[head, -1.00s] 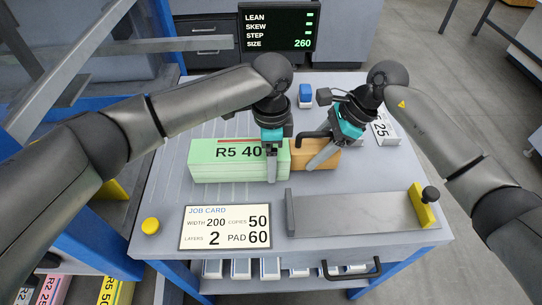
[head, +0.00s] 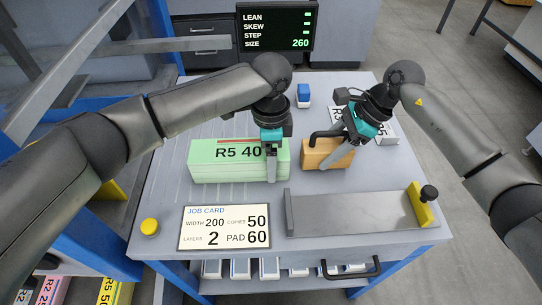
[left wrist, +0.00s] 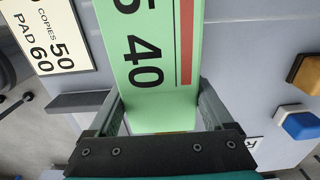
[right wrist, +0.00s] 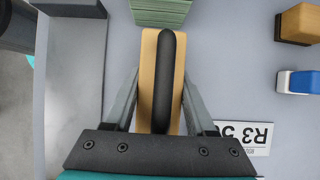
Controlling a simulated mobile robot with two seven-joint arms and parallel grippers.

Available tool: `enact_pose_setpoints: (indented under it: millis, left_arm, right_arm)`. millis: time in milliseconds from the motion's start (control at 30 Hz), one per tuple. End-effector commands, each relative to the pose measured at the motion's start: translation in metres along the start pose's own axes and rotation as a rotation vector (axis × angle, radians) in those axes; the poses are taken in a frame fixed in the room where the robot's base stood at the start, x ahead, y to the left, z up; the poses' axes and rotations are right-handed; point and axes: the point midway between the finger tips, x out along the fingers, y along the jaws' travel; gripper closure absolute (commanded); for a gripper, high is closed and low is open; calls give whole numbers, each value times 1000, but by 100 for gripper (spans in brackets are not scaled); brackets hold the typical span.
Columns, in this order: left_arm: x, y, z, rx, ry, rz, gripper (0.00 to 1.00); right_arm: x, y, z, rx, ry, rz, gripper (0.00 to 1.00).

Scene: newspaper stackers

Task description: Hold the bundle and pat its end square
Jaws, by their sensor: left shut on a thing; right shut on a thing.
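The green bundle (head: 228,160), marked R5 40, lies flat on the table. My left gripper (head: 271,170) is shut on the bundle near its right end; in the left wrist view the fingers flank the green bundle (left wrist: 152,60). My right gripper (head: 333,152) is shut on a wooden patting block (head: 317,155) with a black handle. In the right wrist view the fingers lie along both sides of the block (right wrist: 149,55). A small gap shows between the block and the bundle's right end. The block's underside is hidden.
A job card (head: 225,228) lies at the front, with a yellow button (head: 150,226) to its left. A grey plate with a fence (head: 350,213) is at front right. A blue and white stamp-like block (head: 303,94) stands behind. The screen (head: 275,28) reads size 260.

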Motion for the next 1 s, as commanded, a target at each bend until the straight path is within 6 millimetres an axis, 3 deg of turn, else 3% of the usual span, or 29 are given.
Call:
enact_pose_setpoints:
  millis: [233, 1000]
  left_arm:
    - [-1, -1, 1, -2, -1, -1, 100]
    - [-1, -1, 1, -3, -2, -1, 100]
  right_arm:
    - [-7, -1, 4, -2, 0, -4, 100]
    - [-59, -1, 34, -1, 1, -3, 100]
